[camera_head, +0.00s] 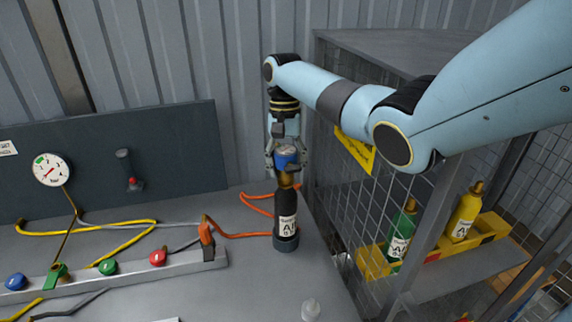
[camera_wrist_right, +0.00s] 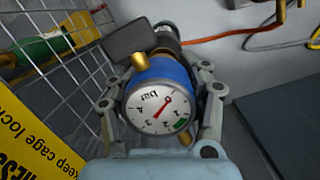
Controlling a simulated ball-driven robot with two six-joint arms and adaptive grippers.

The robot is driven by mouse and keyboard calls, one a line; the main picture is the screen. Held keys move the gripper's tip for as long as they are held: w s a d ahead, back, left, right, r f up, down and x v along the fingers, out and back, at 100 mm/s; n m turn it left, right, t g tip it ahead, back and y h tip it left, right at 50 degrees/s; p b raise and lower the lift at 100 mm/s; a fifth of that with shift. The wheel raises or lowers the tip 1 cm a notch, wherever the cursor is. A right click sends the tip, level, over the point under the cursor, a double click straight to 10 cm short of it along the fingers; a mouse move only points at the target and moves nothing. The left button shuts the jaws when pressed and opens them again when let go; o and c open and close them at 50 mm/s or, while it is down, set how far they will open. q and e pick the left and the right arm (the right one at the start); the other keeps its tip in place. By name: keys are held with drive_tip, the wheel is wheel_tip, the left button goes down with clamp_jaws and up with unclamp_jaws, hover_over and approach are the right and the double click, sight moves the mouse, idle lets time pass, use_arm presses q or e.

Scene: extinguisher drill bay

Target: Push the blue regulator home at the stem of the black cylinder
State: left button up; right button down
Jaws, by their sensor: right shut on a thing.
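The black cylinder (camera_head: 286,208) stands upright in a dark round base on the grey bench, with a white label and a brass neck (camera_head: 285,180). The blue regulator (camera_head: 285,155) is right above the neck. My right gripper (camera_head: 286,165) points down and is shut on the regulator. In the right wrist view, the regulator (camera_wrist_right: 162,88) shows its white dial with a red needle between the fingers (camera_wrist_right: 162,105). The black cylinder (camera_wrist_right: 166,38) is partly hidden behind it. Whether the regulator is fully seated on the stem cannot be told. My left gripper is not in view.
A wire cage (camera_head: 360,180) stands close to the right, holding a green cylinder (camera_head: 401,232) and a yellow cylinder (camera_head: 465,212). Orange hose (camera_head: 240,234) lies left of the black cylinder. A rail (camera_head: 135,268) with coloured knobs is further left.

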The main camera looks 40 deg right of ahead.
sight(285, 148)
drive_tip(key=shift+f+b, duration=0.4)
drive_tip(key=shift+f, duration=0.35)
idle(0.4)
drive_tip(key=shift+c, duration=2.2)
unclamp_jaws()
drive_tip(key=r, duration=0.5)
drive_tip(key=w+r, duration=0.1)
drive_tip(key=r, duration=0.1)
drive_tip(key=shift+d+r, duration=0.2)
drive_tip(key=shift+d, duration=0.2)
